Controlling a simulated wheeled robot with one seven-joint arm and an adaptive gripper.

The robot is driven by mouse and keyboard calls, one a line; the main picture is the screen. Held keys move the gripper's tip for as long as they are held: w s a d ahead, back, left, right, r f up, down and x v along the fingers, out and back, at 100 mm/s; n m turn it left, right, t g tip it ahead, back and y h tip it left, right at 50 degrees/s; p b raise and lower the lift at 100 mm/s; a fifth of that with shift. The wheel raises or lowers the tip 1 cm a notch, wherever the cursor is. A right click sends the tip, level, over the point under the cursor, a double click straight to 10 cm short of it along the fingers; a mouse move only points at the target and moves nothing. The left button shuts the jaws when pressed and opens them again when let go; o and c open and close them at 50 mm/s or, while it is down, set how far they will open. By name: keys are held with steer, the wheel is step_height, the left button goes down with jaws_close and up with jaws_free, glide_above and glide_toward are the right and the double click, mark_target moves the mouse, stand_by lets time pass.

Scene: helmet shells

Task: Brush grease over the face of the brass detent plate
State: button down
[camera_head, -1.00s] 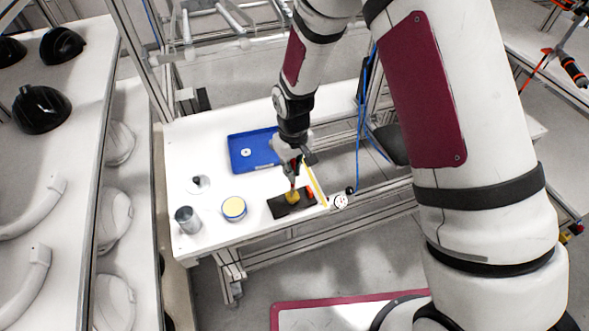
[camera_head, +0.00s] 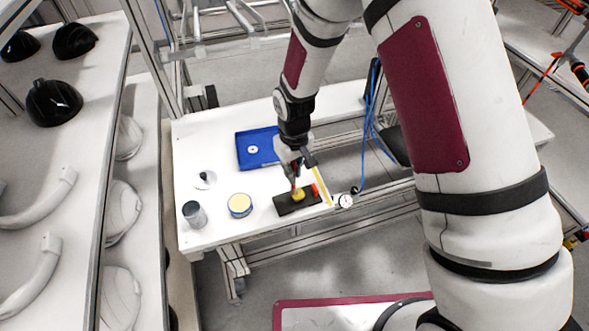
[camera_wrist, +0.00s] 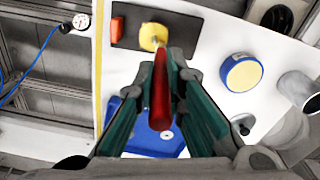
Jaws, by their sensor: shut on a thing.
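The brass detent plate (camera_head: 298,196) is a small yellow disc on a dark base block (camera_head: 284,206). In the wrist view the plate (camera_wrist: 152,36) shows just beyond the tip of the brush. My gripper (camera_head: 295,172) is above the block and points down. It is shut on a red-handled brush (camera_wrist: 160,92), which stands out between the teal fingers in the wrist view. The brush's low end is at the plate. I cannot tell whether its bristles touch, nor see any grease on the plate. A round blue tin with pale yellow content (camera_head: 240,205) stands left of the block.
A blue tray (camera_head: 243,158) with a white ring lies behind. A grey metal cup (camera_head: 194,214) and a clear dish with a black knob (camera_head: 204,180) stand left. An orange piece is on the block's right end. A dial gauge (camera_head: 344,201) sits at the table's right edge.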

steer(key=shift+s, duration=0.2)
steer(key=shift+s+p, duration=0.3)
steer(key=shift+s, duration=0.05)
steer(key=shift+s+d, duration=0.2)
steer(key=shift+d, duration=0.15)
steer(key=shift+s+d+r+p, duration=0.1)
steer(key=shift+s+d+p, duration=0.05)
steer(key=shift+d+p, duration=0.15)
steer(key=shift+w+d, duration=0.25)
steer(key=shift+d, duration=0.3)
steer(key=shift+w, duration=0.1)
steer(key=shift+w+d, duration=0.2)
steer(key=shift+w, duration=0.05)
steer(key=shift+w+a+b, duration=0.15)
steer(key=shift+w+b, duration=0.2)
steer(key=shift+w, duration=0.1)
